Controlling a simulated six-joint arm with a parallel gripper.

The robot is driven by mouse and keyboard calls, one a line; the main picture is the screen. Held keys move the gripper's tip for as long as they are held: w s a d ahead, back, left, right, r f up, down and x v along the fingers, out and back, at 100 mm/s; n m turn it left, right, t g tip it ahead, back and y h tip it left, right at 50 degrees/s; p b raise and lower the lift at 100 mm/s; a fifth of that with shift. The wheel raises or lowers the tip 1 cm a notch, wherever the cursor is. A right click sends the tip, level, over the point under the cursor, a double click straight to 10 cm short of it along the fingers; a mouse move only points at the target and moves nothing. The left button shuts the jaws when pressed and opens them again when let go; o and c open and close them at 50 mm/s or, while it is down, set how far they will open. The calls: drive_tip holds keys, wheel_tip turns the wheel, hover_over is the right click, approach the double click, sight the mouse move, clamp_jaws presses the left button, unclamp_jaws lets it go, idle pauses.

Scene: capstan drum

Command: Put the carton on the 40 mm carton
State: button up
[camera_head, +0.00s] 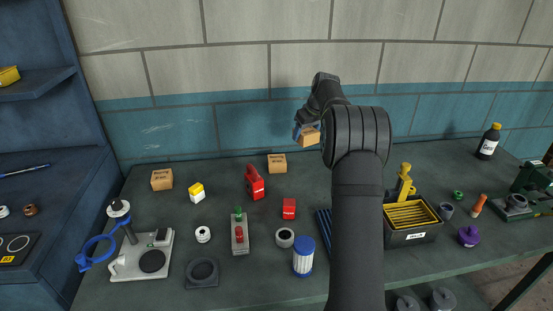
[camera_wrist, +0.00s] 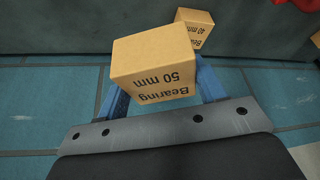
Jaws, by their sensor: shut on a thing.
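My gripper (camera_wrist: 162,86) is shut on a tan cardboard carton (camera_wrist: 155,65) labelled "Bearing 50 mm", with a blue finger on each side of it. In the head view the held carton (camera_head: 310,137) is up in the air in front of the wall. The 40 mm carton (camera_wrist: 197,27), a smaller tan box, stands on the bench beyond the held one in the wrist view, partly hidden by it. In the head view it appears to be the carton (camera_head: 277,164) at the back middle of the bench, below and left of my gripper (camera_head: 308,130).
Another tan carton (camera_head: 162,179) stands at the back left. A red object (camera_head: 254,183) stands just left and in front of the 40 mm carton, and a yellow-and-white box (camera_head: 196,192) is farther left. The tiled wall (camera_head: 210,130) is close behind the bench.

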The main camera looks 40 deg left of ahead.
drive_tip(key=a+f, duration=0.2)
drive_tip(key=a, duration=0.1)
drive_tip(key=s+a+f, duration=0.1)
drive_tip(key=a+f, duration=0.1)
drive_tip(key=a, duration=0.2)
drive_tip(key=s+a+f, duration=0.1)
drive_tip(key=a+f, duration=0.1)
drive_tip(key=a, duration=0.1)
drive_tip(key=shift+a+f, duration=0.35)
drive_tip(key=shift+a, duration=0.05)
drive_tip(key=shift+s+a+f, duration=0.1)
drive_tip(key=shift+f, duration=1.95)
drive_tip(key=shift+f, duration=0.2)
drive_tip(key=o, duration=1.2)
drive_tip(key=shift+r, duration=0.1)
drive_tip(key=v, duration=1.2)
